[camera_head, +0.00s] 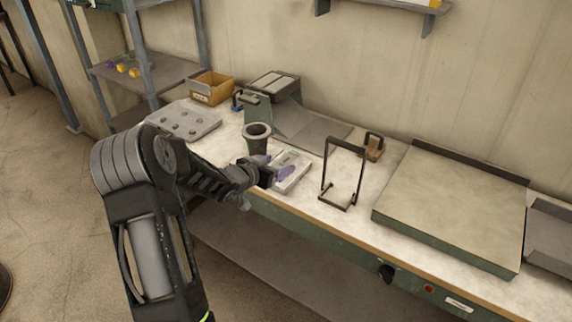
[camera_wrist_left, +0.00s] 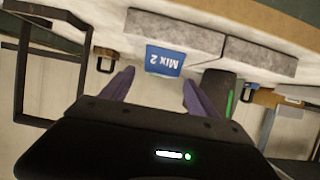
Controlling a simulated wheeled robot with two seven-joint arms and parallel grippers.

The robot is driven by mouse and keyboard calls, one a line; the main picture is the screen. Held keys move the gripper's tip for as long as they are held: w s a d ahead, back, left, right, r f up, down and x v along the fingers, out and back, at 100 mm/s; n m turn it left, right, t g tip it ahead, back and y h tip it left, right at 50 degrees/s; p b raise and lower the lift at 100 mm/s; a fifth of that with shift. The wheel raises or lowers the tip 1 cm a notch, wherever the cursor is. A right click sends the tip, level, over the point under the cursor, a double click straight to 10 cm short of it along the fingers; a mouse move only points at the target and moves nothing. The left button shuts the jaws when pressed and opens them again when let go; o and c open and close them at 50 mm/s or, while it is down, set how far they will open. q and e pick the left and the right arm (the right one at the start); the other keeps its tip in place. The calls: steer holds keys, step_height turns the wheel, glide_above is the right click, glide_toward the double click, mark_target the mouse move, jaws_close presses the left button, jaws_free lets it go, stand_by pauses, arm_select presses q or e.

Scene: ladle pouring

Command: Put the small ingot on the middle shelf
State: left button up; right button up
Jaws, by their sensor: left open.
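My left gripper (camera_head: 267,186) is open and empty over the front edge of the bench, with its purple fingers spread. In the left wrist view the gripper (camera_wrist_left: 158,78) points towards a pale speckled block in two parts (camera_wrist_left: 180,32) with a blue "Mix 2" label (camera_wrist_left: 164,61). In the head view a pale flat block (camera_head: 296,163) lies right beside the fingers. I cannot tell whether it is the small ingot. The rack's middle shelf (camera_head: 170,74) at the upper left bears small purple and yellow pieces (camera_head: 122,68). My right gripper is out of view.
A dark crucible (camera_head: 256,138) stands just behind the gripper. A black wire stand (camera_head: 342,172) is to its right.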

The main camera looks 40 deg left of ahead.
mark_target(285, 161)
arm_select(q)
steer(key=shift+p+x, duration=0.8)
steer(key=shift+x, duration=1.85)
steer(key=shift+d+r, duration=0.1)
jaws_close()
